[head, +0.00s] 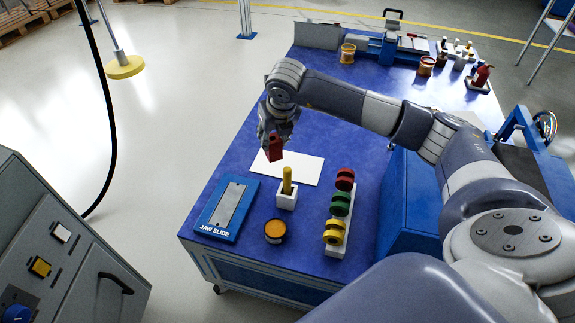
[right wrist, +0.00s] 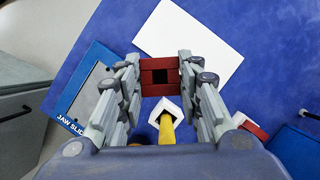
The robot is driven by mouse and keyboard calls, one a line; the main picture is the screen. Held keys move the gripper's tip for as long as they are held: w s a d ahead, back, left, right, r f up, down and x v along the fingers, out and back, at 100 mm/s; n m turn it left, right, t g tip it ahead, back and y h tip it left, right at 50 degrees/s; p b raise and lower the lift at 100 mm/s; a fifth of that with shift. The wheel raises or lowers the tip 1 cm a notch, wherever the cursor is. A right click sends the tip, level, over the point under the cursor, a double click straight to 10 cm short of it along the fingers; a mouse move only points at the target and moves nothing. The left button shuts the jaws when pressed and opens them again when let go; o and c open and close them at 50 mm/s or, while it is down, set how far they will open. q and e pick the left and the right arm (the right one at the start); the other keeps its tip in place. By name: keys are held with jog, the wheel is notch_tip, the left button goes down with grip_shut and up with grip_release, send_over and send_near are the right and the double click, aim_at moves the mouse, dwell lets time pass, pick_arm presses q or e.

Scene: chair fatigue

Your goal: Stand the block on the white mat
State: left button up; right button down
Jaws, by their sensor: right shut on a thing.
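The red block (head: 275,149) is held in my right gripper (head: 274,133), above the table. In the right wrist view the block (right wrist: 160,65) sits between the two fingers and shows a dark square opening in its face. The white mat (head: 302,168) lies flat on the blue table. In the head view the block overlaps the mat's upper left part; in the wrist view the mat (right wrist: 195,40) lies beyond the block. The block's height above the mat is hard to judge. My left gripper is not in view.
Near the mat stand a white holder with a yellow peg (head: 287,185), a blue jaw slide tray (head: 227,208), an orange-topped pot (head: 275,231) and a rack of coloured rings (head: 340,215). Bottles and a blue vise-like device (head: 388,48) stand at the back. Bare table lies left of the mat.

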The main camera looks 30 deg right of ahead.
jog(key=d+f+m+h, duration=0.1)
jog(key=f+m, duration=0.1)
jog(key=f, duration=0.1)
jog(key=w+d+f+m+g+b, duration=0.1)
jog(key=f+m, duration=0.2)
jog(key=d+f+m+h+b, duration=0.1)
jog(key=d+f+m, duration=0.1)
jog(key=f+m, duration=0.1)
jog(key=shift+w+d+f+g+h, duration=0.1)
jog(key=shift+w+f+g+h, duration=0.25)
jog(key=shift+f, duration=0.2)
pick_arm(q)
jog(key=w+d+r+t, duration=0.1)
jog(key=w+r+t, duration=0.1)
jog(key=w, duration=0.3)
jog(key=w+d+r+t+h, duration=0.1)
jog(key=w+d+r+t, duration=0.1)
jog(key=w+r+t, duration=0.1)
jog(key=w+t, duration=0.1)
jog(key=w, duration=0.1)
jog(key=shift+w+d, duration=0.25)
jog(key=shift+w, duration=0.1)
pick_arm(e)
jog(key=shift+f, duration=0.1)
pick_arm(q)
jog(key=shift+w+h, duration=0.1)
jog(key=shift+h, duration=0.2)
pick_arm(e)
jog(key=shift+f, duration=0.1)
